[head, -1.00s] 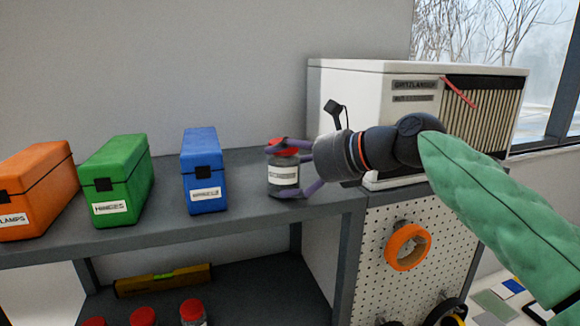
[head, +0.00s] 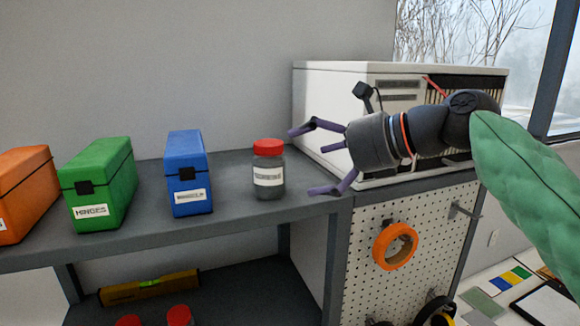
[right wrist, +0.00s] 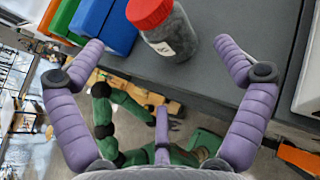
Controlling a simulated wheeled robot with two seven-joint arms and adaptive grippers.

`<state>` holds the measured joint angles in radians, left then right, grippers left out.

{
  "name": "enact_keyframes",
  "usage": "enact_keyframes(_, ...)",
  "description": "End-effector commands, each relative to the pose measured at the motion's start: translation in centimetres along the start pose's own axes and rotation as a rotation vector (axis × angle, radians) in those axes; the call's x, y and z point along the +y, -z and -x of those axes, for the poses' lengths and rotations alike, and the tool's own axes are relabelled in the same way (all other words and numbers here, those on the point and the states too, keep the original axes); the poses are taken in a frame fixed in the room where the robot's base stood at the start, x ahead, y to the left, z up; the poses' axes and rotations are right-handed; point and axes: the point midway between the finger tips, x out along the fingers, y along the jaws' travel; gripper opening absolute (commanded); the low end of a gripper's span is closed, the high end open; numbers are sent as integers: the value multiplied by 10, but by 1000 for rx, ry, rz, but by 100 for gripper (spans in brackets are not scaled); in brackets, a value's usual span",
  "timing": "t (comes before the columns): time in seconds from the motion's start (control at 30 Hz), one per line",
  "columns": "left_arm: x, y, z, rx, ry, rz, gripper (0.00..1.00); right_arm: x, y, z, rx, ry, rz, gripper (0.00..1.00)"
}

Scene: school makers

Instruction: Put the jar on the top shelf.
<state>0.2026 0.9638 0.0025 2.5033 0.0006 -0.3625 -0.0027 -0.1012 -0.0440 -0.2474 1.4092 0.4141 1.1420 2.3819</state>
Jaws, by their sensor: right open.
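The jar (head: 269,170) is clear grey with a red lid and a white label. It stands upright on the top shelf (head: 235,207), to the right of the blue box. In the right wrist view the jar (right wrist: 168,32) is beyond the fingertips, with nothing between the fingers. My right gripper (head: 317,160) is open and empty, just right of the jar and apart from it. My left gripper is not in the head view.
A blue box (head: 188,178), a green box (head: 98,185) and an orange box (head: 22,195) stand left on the shelf. A white cabinet-like machine (head: 335,105) is behind my right gripper. Orange tape (head: 381,247) hangs on the pegboard. A level (head: 150,287) and red-lidded jars (head: 179,316) are below.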

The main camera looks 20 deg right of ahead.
Motion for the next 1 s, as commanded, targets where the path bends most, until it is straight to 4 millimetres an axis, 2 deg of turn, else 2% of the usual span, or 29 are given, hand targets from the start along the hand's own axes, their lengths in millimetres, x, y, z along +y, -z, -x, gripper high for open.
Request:
enact_keyframes(0.1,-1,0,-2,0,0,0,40,-1,0,19,-1,2,-1,100)
enact_keyframes(0.3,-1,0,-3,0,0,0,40,0,0,35,1,1,0,100)
enact_keyframes(1.0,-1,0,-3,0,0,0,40,0,0,37,1,-1,0,100)
